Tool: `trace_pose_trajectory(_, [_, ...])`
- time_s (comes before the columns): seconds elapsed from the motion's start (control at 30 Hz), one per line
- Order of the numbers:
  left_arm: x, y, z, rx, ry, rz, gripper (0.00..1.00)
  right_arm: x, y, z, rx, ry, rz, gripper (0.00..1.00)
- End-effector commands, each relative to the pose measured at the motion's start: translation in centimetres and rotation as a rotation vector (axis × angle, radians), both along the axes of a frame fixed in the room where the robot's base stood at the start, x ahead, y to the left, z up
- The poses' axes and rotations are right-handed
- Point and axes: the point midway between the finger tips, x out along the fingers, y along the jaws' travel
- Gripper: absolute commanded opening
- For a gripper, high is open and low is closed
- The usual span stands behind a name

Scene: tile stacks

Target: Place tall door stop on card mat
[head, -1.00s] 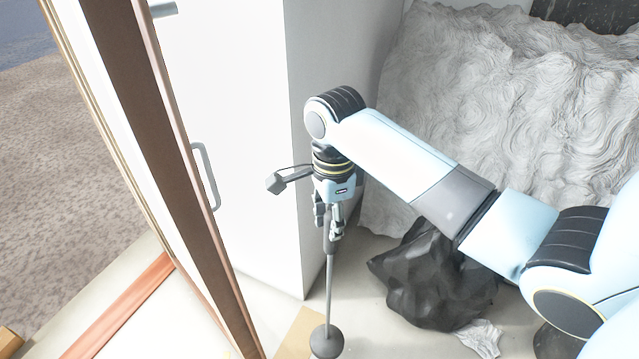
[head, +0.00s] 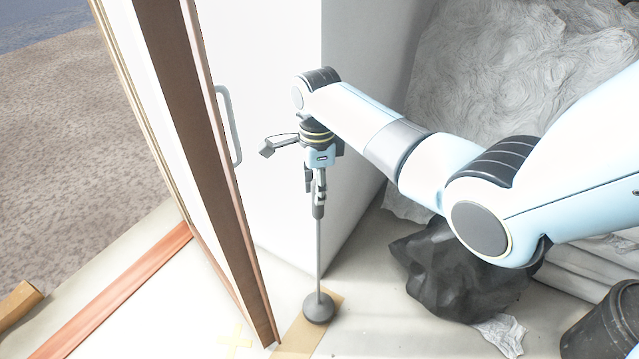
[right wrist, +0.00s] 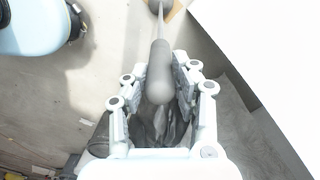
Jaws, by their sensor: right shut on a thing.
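The tall door stop (head: 319,260) is a thin grey rod with a thick upper grip and a dark round base. It stands about upright. My right gripper (head: 318,200) is shut around its upper grip, which also shows between the fingers in the right wrist view (right wrist: 158,75). The card mat (head: 295,340) is a tan strip on the floor beside the door's lower end. The base overlaps the mat in the head view; I cannot tell whether it touches it. A tan bit of the mat shows by the base in the right wrist view. My left gripper is not in view.
An open brown-edged door (head: 225,190) stands close left of the mat. A white cabinet (head: 275,130) is behind the rod. A black bag (head: 455,280), crumpled paper (head: 500,335) and a dark bin (head: 605,325) lie to the right. Pale floor is free between mat and bag.

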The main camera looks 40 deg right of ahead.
Motion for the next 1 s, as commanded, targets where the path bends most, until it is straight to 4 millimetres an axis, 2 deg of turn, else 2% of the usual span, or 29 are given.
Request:
trace_pose_trajectory(0.1, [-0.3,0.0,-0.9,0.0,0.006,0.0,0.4,0.1,0.0,-1.6,-0.001,-0.003,0.0,0.0])
trace_pose_trajectory(0.47, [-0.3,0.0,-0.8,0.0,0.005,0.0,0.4,0.2,0.0,-1.7,0.0,-0.005,0.0,0.0])
trace_pose_trajectory(0.5, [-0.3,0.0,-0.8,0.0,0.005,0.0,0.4,-0.1,0.0,-2.0,0.0,0.001,0.0,0.27])
trace_pose_trajectory(0.67, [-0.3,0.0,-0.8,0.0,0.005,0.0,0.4,-0.1,0.0,-2.0,0.0,0.001,0.0,0.48])
trace_pose_trajectory(1.0, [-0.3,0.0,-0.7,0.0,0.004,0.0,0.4,0.0,0.0,-1.5,0.0,-0.001,0.0,0.49])
